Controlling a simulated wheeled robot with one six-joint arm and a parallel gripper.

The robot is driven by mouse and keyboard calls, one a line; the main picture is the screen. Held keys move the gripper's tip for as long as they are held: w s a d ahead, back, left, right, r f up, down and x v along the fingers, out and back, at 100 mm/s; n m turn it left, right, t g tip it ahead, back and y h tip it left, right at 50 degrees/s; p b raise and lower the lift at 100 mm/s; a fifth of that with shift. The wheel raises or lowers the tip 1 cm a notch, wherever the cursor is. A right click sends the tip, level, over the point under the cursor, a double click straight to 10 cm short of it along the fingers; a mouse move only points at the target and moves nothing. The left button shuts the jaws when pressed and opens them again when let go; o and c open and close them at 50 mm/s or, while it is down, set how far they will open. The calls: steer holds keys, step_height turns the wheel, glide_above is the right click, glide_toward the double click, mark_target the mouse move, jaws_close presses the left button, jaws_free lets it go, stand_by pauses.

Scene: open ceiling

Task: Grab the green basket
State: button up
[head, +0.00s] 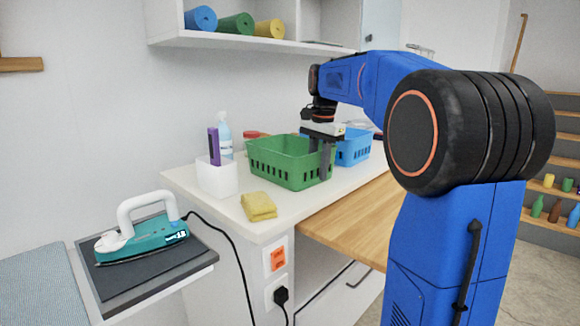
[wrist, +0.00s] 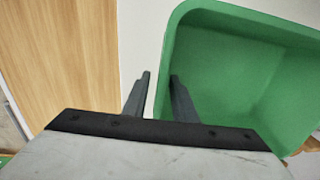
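The green basket (head: 285,166) stands upright on the white counter, with slotted sides and an open top. It also shows in the wrist view (wrist: 235,75), where it looks empty in the visible part. My gripper (head: 320,160) points down at the basket's right-hand wall in the head view. One finger is inside the basket and the other is outside. In the wrist view the fingers (wrist: 160,80) stand apart on either side of the rim, with a visible gap between the outer finger and the wall.
A blue basket (head: 354,147) stands just behind. A white container (head: 217,178) with bottles and a yellow cloth (head: 259,206) are left and front. An iron (head: 146,236) rests on a lower board. A shelf (head: 270,44) hangs above. The wooden top (head: 352,222) at right is clear.

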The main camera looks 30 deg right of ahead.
jaws_close()
